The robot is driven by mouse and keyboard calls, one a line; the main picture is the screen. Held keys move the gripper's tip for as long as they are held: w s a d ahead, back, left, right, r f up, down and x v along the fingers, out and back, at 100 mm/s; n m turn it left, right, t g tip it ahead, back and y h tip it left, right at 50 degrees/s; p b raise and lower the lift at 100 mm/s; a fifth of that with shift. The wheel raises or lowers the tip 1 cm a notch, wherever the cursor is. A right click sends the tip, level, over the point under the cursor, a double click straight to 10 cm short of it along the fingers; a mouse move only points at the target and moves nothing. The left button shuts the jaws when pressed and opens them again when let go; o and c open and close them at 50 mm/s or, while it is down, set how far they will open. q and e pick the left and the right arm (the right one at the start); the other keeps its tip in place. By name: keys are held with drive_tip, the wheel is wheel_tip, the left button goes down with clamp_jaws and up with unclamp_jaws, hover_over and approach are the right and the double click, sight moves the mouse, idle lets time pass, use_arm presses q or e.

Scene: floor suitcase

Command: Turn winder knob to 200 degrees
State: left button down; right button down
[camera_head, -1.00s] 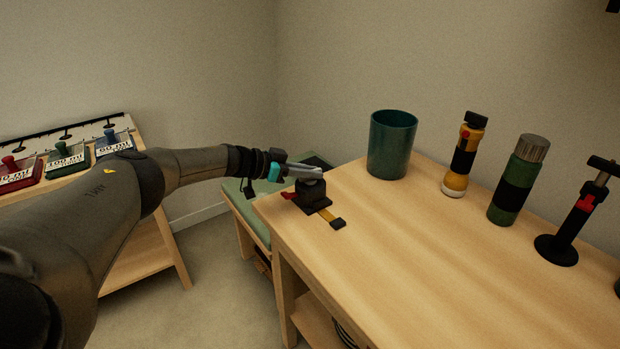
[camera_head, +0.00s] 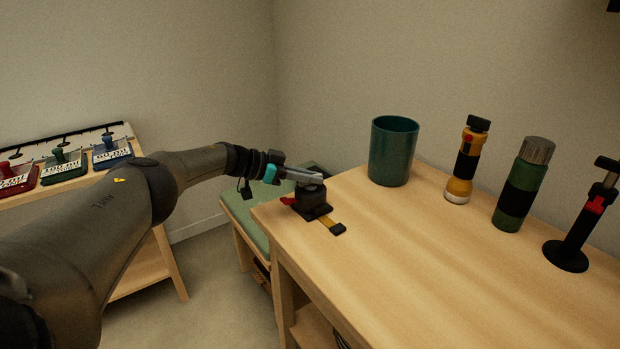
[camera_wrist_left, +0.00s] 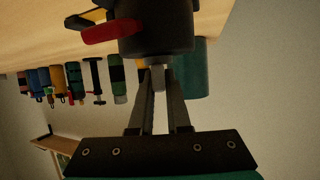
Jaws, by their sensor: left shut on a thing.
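The winder (camera_head: 312,203) is a small black block with a red lever (camera_head: 288,201) at its left and a yellow strip with a black end (camera_head: 332,224). My left gripper (camera_head: 312,178) reaches in from the left at the winder's top. In the left wrist view the fingers (camera_wrist_left: 158,84) are shut on a small grey knob (camera_wrist_left: 158,78) under the black winder body (camera_wrist_left: 155,35). The red lever also shows there (camera_wrist_left: 112,32). The knob is mostly hidden by the fingers in the head view. My right gripper is not in view.
On the table (camera_head: 400,260) stand a teal cup (camera_head: 393,152), a yellow flashlight (camera_head: 466,160), a green flask (camera_head: 523,185) and a black pump-like stand (camera_head: 582,225). A green-topped bench (camera_head: 245,215) is behind the table's left edge. A rack with labelled boxes (camera_head: 65,167) is at left.

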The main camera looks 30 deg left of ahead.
use_arm(q)
drive_tip(key=shift+w+r, duration=0.1)
drive_tip(key=c, duration=0.9)
unclamp_jaws()
drive_tip(key=shift+a, duration=0.1)
drive_tip(key=shift+s+a+r+p, duration=0.15)
drive_tip(key=shift+s+a+p, duration=0.15)
drive_tip(key=shift+s+p, duration=0.2)
drive_tip(key=shift+p+v, duration=0.7)
drive_tip(key=shift+v, duration=0.8)
drive_tip(key=shift+p+v, duration=1.7)
drive_tip(key=shift+v, duration=3.75)
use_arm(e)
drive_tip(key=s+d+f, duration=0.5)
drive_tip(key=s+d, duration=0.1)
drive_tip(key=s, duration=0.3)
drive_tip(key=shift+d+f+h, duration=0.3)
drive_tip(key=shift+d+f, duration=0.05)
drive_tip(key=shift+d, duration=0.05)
